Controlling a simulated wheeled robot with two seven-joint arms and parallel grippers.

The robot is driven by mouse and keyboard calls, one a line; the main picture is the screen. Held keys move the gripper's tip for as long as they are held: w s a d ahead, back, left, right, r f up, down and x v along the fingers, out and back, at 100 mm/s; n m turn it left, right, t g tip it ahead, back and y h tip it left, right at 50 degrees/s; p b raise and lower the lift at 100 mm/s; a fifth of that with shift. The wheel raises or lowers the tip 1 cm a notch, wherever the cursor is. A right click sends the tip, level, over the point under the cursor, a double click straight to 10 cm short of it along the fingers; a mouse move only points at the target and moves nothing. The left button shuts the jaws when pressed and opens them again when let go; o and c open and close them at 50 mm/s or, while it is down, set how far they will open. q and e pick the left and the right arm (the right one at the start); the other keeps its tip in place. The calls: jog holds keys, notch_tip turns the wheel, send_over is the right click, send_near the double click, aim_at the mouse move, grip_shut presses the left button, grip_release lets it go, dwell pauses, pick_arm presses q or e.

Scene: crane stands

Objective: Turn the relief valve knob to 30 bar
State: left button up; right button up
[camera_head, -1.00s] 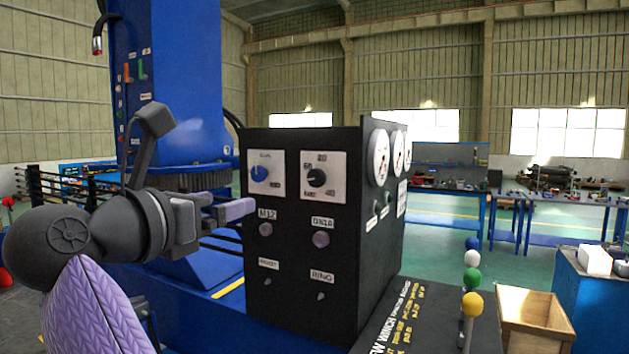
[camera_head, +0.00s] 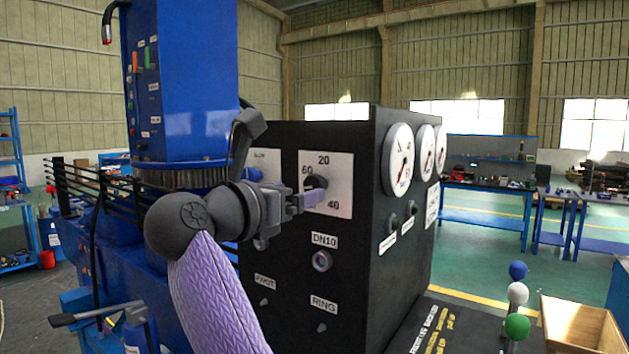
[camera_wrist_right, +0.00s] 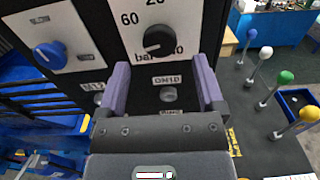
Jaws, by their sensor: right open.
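The relief valve knob (camera_head: 316,183) is black and round, on a white plate with the numbers 20, 40 and 60, on the front of the black control box. It also shows in the right wrist view (camera_wrist_right: 158,42), beyond the fingertips. My right gripper (camera_head: 306,199) is open in front of the plate, and its purple fingers partly cover the knob in the head view. In the right wrist view the gripper (camera_wrist_right: 160,75) has nothing between its fingers. The knob's exact setting is hard to read. My left gripper is not in view.
A blue knob (camera_wrist_right: 49,55) sits on a plate left of the black one. Below are the DN10 fitting (camera_head: 321,261) and small switches. Gauges (camera_head: 399,160) line the box's right side. Levers with coloured balls (camera_head: 517,293) and a wooden crate (camera_head: 580,325) stand at right.

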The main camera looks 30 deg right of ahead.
aim_at(313, 187)
jog(key=x, duration=0.4)
jog(key=shift+d+p, duration=0.25)
jog(key=shift+p, duration=0.1)
jog(key=shift+w+d+f, duration=0.1)
jog(key=shift+w+d, duration=0.05)
grip_shut()
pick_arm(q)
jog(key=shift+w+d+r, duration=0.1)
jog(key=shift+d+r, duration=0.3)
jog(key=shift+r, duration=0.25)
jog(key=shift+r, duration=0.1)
pick_arm(e)
jog(key=n+p, duration=0.1)
jog(key=n, duration=0.1)
jog(key=n+p, duration=0.4)
jog(key=shift+r+n, duration=0.25)
jog(key=shift+n, duration=0.05)
jog(key=n+p, duration=0.8)
jog(key=p, duration=0.2)
jog(key=shift+r+n, duration=0.15)
jog(key=shift+n, duration=0.25)
pick_arm(q)
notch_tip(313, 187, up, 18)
jog(key=p, duration=0.3)
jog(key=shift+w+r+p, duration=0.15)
jog(key=shift+p, duration=0.15)
pick_arm(e)
jog(key=shift+n, duration=1.2)
jog(key=shift+f, duration=0.25)
